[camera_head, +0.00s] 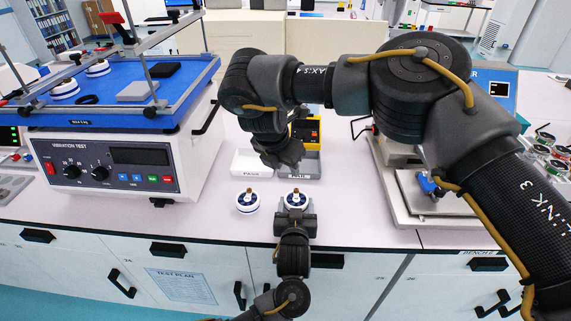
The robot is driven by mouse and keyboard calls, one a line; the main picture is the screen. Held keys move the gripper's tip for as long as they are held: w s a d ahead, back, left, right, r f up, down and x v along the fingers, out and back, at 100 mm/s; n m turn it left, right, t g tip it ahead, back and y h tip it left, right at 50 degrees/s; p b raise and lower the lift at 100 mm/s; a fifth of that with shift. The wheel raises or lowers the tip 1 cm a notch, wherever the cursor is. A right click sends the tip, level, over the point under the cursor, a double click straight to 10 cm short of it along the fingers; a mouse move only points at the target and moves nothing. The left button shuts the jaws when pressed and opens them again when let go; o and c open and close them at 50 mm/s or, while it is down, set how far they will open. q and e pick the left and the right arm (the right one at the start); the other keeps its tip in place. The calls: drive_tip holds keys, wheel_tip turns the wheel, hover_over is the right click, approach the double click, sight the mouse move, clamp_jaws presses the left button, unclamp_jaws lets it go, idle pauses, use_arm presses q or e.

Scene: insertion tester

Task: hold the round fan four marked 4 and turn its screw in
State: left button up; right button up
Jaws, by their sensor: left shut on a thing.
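Two round white-and-blue fans with brass-coloured tops stand near the bench's front edge. My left gripper (296,212) is shut on the right-hand round fan (296,199), holding it from the front edge side. The other round fan (247,202) stands free just to its left. The marks on both are too small to read, so I cannot tell which is marked 4. My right gripper (285,158) hangs behind and above the two fans, over the trays, apart from the held fan. Its fingertips are dark and small, and I cannot see whether they are open. No screw shows clearly.
A white tray (250,163) and a grey tray (313,165) lie behind the fans, with a yellow device (308,130) beyond. The vibration tester (110,165) stands left, more round fans on its blue top (118,88). A metal-plated fixture (420,195) stands right.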

use_arm(q)
drive_tip(key=o, duration=1.1)
drive_tip(key=shift+s, duration=0.1)
drive_tip(key=s, duration=0.3)
drive_tip(key=s+r, duration=0.1)
drive_tip(key=s, duration=0.6)
drive_tip(key=shift+s+r, duration=0.25)
drive_tip(key=shift+r, duration=0.1)
